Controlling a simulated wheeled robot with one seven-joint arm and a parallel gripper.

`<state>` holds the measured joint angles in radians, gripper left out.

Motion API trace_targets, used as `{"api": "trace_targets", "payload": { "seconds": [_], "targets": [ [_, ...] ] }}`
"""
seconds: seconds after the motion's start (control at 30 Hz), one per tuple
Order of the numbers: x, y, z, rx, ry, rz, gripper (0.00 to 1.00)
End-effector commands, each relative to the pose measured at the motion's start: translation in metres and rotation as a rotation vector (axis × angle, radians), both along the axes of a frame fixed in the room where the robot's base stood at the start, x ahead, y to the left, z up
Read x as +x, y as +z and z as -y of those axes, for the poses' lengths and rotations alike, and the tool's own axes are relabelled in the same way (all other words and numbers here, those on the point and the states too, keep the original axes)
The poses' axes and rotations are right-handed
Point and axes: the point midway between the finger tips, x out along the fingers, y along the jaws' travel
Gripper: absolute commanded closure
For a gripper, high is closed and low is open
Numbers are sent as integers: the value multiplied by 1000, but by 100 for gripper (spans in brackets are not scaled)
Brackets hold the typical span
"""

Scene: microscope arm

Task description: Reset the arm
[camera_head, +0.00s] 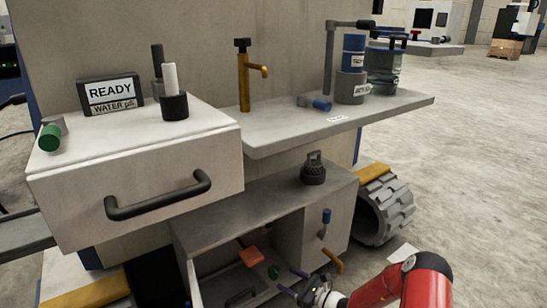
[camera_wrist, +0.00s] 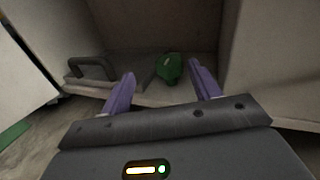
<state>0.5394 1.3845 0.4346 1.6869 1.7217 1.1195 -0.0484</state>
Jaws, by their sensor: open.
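My gripper (camera_head: 293,282) is low at the open lower compartment of the grey unit, at the end of my red arm. In the wrist view its two purple fingers (camera_wrist: 161,72) are spread apart with nothing between them. A green object (camera_wrist: 169,68) lies beyond the fingertips, in line with the gap. It also shows in the head view (camera_head: 273,271), just past the fingers. I cannot tell whether a finger touches it. A grey handle-shaped piece (camera_wrist: 92,68) is left of it on the compartment floor.
An orange-red piece (camera_head: 249,256) is inside the compartment. A tracked wheel (camera_head: 384,208) stands right of the compartment. Floor at far right is clear.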

Motion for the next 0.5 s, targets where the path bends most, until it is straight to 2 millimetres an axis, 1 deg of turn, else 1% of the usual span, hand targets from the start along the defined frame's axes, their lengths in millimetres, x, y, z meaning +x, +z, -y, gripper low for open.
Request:
{"api": "trace_targets", "payload": {
  "seconds": [0.03,0.2,0.37,0.5],
  "targets": [
    [-1,17,-4,-37,46,33,38],
    [-21,73,-22,-200,246,149,38],
    [-48,119,-33,-365,425,255,38],
    [-75,156,-38,-515,570,343,38]
  ]
}}
